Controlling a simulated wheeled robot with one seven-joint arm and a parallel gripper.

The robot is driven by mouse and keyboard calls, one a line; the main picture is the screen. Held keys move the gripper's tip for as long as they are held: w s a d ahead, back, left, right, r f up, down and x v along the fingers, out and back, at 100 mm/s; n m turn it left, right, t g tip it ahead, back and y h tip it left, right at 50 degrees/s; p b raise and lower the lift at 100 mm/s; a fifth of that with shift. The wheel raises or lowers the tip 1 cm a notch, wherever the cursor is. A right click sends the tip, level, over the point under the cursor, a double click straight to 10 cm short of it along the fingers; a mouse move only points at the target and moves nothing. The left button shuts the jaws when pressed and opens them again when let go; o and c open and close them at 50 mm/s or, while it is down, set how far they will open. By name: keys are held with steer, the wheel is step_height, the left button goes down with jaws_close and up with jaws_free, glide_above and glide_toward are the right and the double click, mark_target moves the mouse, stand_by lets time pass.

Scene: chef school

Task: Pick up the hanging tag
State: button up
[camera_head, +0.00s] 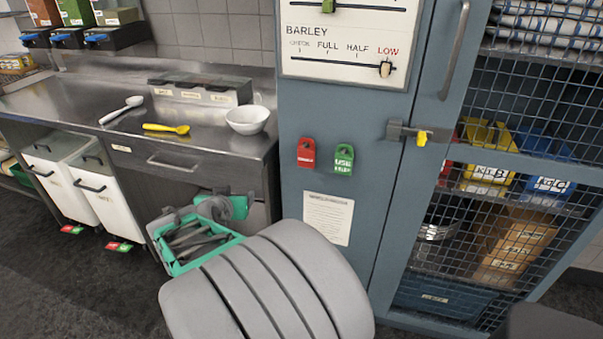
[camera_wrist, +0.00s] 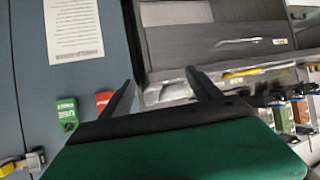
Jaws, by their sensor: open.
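Two tags hang side by side on the blue-grey cabinet panel (camera_head: 310,240). One is red (camera_head: 306,153) and one is green (camera_head: 344,159), each with a hole near its top. In the wrist view the green tag (camera_wrist: 67,113) and the red tag (camera_wrist: 103,99) appear left of my gripper (camera_wrist: 160,76). My gripper's two dark fingers are spread apart with nothing between them. The red tag is closest to the left finger, which seems to cover part of it. Neither tag is between the fingers.
A steel counter (camera_head: 75,92) holds a white bowl (camera_head: 247,119), a yellow spoon (camera_head: 167,128) and a white ladle (camera_head: 121,110). A white paper sheet (camera_head: 328,218) is below the tags. A latch with a yellow tab (camera_head: 422,137) juts out beside the mesh door (camera_head: 540,130).

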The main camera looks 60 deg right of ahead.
steer(key=s+d+f+m+g+h+b, duration=0.1)
steer(key=s+d+m+h+b, duration=0.15)
steer(key=s+d, duration=0.45)
steer(key=g+h, duration=0.1)
steer(key=h, duration=0.4)
glide_toward(305, 151)
steer(key=d, duration=0.1)
steer(key=shift+m+y, duration=0.25)
steer(key=shift+m, duration=0.2)
steer(key=d, duration=0.2)
steer(key=d+p, duration=0.1)
steer(key=d, duration=0.2)
steer(key=w+d, duration=0.1)
steer(key=d, duration=0.1)
steer(key=shift+w+d+r+p, duration=0.1)
steer(key=shift+d+p, duration=0.05)
steer(key=shift+p, duration=0.15)
steer(key=shift+c, duration=0.5)
steer(key=c, duration=1.3)
steer(key=shift+r, duration=0.15)
